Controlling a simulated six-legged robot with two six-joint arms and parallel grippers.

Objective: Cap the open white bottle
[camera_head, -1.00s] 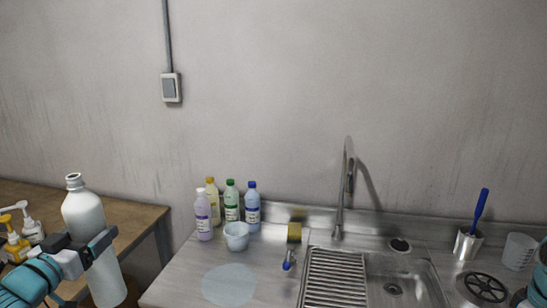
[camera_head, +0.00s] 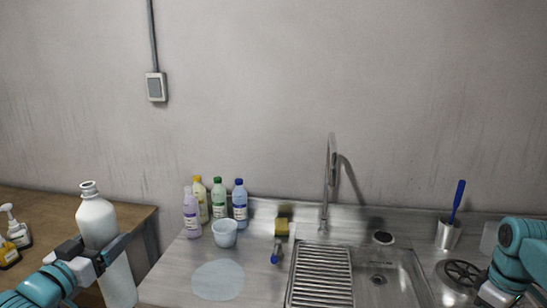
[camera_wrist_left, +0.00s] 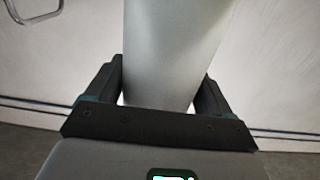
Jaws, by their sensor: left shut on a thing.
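The open white bottle (camera_head: 97,222) is upright at the lower left of the head view, its neck bare with no cap on it. My left gripper (camera_head: 98,247) is shut around its body. In the left wrist view the pale bottle body (camera_wrist_left: 172,50) stands between the two dark fingers of the left gripper (camera_wrist_left: 160,88). My right arm (camera_head: 520,255) shows at the lower right edge of the head view; its fingertips are not clearly visible. I cannot make out a loose cap for the white bottle.
Several capped bottles (camera_head: 218,203) stand at the back left of the steel counter, beside a pale cup (camera_head: 225,233). A yellow sponge (camera_head: 282,227), the sink (camera_head: 385,285) and a steel holder with a blue brush (camera_head: 448,234) lie further right. Pump bottles (camera_head: 16,232) stand on the wooden table (camera_head: 140,213).

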